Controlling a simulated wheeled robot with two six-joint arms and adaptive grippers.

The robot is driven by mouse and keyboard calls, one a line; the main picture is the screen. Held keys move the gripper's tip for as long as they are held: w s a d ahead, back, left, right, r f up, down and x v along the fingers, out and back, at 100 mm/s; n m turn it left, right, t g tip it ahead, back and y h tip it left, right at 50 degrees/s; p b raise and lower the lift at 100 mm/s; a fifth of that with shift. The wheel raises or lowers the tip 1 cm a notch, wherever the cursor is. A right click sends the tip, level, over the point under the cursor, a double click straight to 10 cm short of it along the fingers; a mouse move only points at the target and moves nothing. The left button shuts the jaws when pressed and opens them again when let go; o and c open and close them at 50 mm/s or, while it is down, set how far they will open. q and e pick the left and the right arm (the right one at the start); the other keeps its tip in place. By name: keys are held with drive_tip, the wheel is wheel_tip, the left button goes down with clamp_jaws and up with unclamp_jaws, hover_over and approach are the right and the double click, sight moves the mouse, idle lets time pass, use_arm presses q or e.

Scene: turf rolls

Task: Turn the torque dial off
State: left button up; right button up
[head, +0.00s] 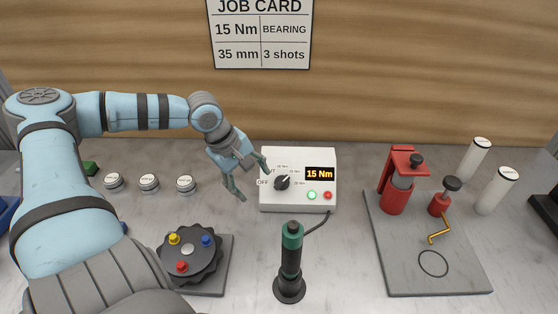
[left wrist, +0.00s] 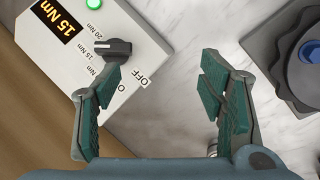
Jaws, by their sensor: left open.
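The torque dial (head: 283,182) is a black pointer knob on the sloped face of a white control box (head: 320,200). Its scale shows OFF and several Nm marks. The display (head: 320,174) reads 15 Nm, and a green light is lit beside a red one. In the left wrist view the dial (left wrist: 113,48) lies ahead of one finger, clear of the jaws. My left gripper (head: 250,180) is open and empty at the box's left edge; its fingers also show in the left wrist view (left wrist: 160,105). My right gripper is not in view.
A black-green screwdriver (head: 291,255) stands upright in front of the box. A dark round fixture with coloured knobs (head: 190,255) sits front left. Several small tins (head: 149,183) stand left. A grey board with red tools (head: 430,270) lies right.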

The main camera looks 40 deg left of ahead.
sight(280, 181)
use_arm(q)
drive_tip(key=shift+m+t, duration=0.4)
drive_tip(key=shift+t, duration=0.4)
drive_tip(key=w+f, duration=0.2)
drive_tip(key=w, duration=0.1)
drive_tip(key=w+d+f, duration=0.1)
drive_tip(key=w, duration=0.2)
drive_tip(key=w+d+f, duration=0.1)
drive_tip(key=w+f, duration=0.1)
drive_tip(key=shift+w+f, duration=0.3)
drive_tip(key=shift+w, duration=0.1)
drive_tip(key=shift+s+a, duration=0.1)
drive_tip(key=shift+s, duration=0.1)
drive_tip(key=shift+c, duration=0.8)
drive_tip(key=c, duration=1)
